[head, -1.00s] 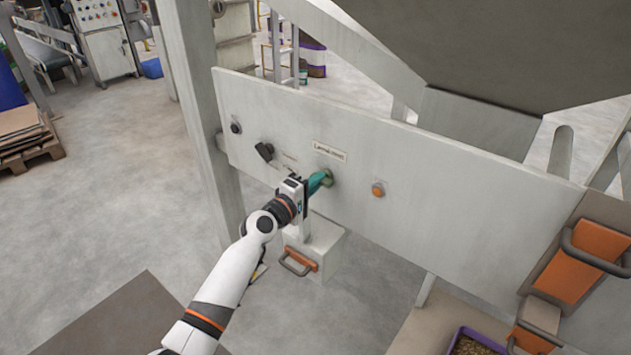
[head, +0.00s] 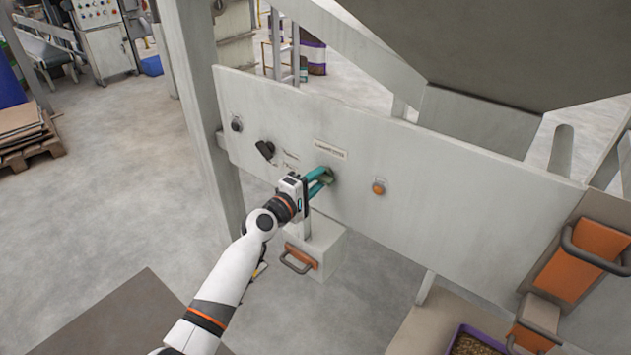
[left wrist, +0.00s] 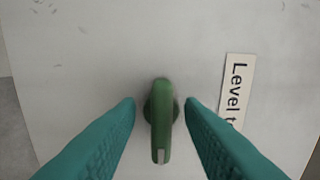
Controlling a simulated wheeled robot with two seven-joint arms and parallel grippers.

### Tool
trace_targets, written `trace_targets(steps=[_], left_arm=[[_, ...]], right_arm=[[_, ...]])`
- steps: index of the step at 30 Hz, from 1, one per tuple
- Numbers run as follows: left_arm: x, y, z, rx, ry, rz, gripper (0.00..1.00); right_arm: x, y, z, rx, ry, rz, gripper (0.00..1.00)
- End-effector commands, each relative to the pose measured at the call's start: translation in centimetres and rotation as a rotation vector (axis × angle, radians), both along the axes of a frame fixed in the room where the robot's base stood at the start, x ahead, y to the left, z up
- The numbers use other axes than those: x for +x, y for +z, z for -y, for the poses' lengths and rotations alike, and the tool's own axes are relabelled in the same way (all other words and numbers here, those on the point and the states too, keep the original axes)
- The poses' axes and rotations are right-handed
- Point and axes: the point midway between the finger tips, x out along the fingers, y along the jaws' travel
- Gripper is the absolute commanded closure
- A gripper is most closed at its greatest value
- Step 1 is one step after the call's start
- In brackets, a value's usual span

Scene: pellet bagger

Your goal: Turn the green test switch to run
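The green test switch (left wrist: 160,120) is a green knob with a raised bar handle on the pale panel. In the left wrist view its bar runs up and down the picture, with a white mark near its lower end. My left gripper (left wrist: 160,106) is open, with one teal finger on each side of the switch and a visible gap on both sides. In the head view the left gripper (head: 324,178) is at the panel, and its fingers partly hide the switch (head: 328,176). My right gripper is not in view.
A "Level t..." label (left wrist: 234,95) sits beside the switch. The panel (head: 440,195) also carries an orange button (head: 378,187), a black knob (head: 265,149) and a small dark button (head: 236,124).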

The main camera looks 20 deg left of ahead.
Motion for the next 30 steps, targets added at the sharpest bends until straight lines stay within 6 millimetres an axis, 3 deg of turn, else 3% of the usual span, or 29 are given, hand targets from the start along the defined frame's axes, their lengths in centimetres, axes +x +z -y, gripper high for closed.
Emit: trace_targets(steps=[7,21,30], left_arm=[[-1.0,0.0,-0.4,0.001,0.000,0.000,0.65],[-9.6,-0.2,-3.5,0.002,0.000,-0.002,0.65],[-11.3,0.0,-4.1,0.000,0.000,0.000,0.65]], right_arm=[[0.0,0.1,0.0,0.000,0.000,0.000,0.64],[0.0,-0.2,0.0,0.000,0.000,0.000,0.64],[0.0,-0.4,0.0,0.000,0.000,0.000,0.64]])
